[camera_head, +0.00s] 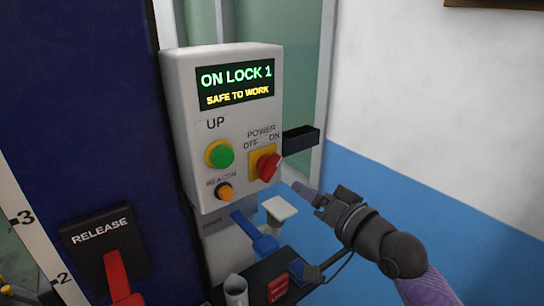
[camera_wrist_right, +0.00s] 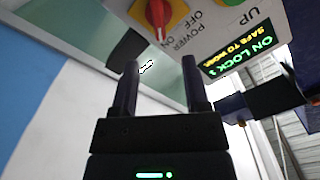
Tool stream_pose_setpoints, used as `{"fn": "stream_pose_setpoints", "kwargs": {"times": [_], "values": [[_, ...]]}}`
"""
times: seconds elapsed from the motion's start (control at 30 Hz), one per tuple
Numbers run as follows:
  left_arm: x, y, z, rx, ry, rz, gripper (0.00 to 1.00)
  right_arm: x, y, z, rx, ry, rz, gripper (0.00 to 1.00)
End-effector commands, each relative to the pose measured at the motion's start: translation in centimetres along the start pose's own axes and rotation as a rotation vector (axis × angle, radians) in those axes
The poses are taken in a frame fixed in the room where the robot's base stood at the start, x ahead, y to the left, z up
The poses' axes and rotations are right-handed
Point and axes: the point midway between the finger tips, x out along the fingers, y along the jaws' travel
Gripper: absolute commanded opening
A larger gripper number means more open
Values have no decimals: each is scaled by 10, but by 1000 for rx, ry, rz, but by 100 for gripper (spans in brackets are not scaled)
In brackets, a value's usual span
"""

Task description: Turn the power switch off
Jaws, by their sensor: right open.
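The power switch (camera_head: 266,166) is a red rotary knob on a yellow plate, at the lower right of the grey control box (camera_head: 183,110). Its handle tilts toward the upper right, on the side of the ON label. The switch also shows upside down at the top of the right wrist view (camera_wrist_right: 158,12). My right gripper (camera_head: 308,194) is to the right of and below the switch, apart from it. In the right wrist view its two fingers (camera_wrist_right: 160,63) stand apart with nothing between them. My left gripper is out of view.
The box display (camera_head: 236,84) reads "ON LOCK 1, SAFE TO WORK". A green UP button (camera_head: 220,154) and an orange beacon knob (camera_head: 225,192) sit left of the switch. A black block (camera_head: 300,139) juts out at right. A red release lever (camera_head: 117,275) is at lower left.

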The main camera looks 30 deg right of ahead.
Motion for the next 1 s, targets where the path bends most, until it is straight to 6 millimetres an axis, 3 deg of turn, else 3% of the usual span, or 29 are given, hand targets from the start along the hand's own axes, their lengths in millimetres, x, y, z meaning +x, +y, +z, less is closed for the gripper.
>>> {"fn": "stream_pose_setpoints", "kwargs": {"times": [0.4, 0.77, 0.87, 1.0], "values": [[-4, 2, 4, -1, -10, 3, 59, 84, 1, 1, 1, 2, 0, 59], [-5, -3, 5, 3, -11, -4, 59, 96, 2, 2, -2, 0, 1, 59], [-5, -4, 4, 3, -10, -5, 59, 96, 2, 2, -2, 0, 2, 42], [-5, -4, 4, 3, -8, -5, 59, 95, 2, 2, -2, 0, 2, 12]]}}
